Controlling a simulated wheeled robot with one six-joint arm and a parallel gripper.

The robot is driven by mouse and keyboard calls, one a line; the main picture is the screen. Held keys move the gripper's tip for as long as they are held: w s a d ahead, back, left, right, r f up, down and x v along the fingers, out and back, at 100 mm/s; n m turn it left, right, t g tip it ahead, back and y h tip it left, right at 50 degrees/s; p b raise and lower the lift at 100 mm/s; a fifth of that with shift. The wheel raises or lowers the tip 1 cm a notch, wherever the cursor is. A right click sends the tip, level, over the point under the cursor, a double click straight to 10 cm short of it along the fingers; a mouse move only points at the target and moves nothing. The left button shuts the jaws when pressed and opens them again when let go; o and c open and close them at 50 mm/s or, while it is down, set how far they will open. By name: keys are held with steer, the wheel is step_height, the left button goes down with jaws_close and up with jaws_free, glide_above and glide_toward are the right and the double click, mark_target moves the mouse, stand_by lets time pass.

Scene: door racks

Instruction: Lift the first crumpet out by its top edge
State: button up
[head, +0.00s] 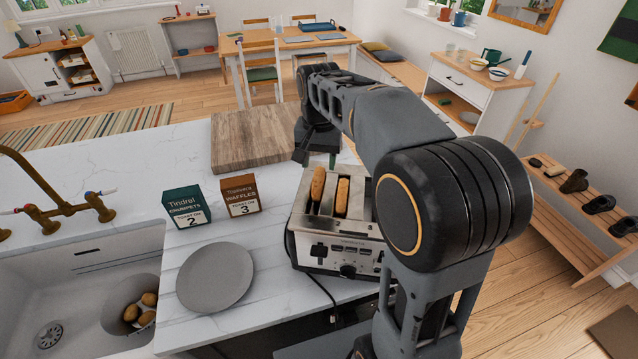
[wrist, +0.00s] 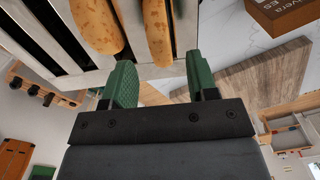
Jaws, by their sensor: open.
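The steel toaster (head: 335,257) stands on the white counter. Two browned crumpets, a left one (head: 318,184) and a right one (head: 342,197), stick up out of its slots. In the wrist view two browned pieces (wrist: 95,22) (wrist: 157,32) show at the top, set in the toaster's slotted top (wrist: 65,50). My gripper (wrist: 161,75) has green fingers, spread apart with nothing between them. The fingertips are near the ends of the crumpets without holding them. In the head view my arm largely hides the gripper, which is by the toaster's far end.
A grey plate (head: 215,277) lies empty left of the toaster. A green crumpet box (head: 187,207) and a brown waffle box (head: 240,195) stand behind it. A wooden board (head: 250,140) lies farther back.

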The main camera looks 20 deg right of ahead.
mark_target(319, 171)
steer(key=shift+s+f+p, duration=0.1)
steer(key=shift+f+p, duration=0.2)
steer(key=shift+f, duration=1.65)
jaws_close()
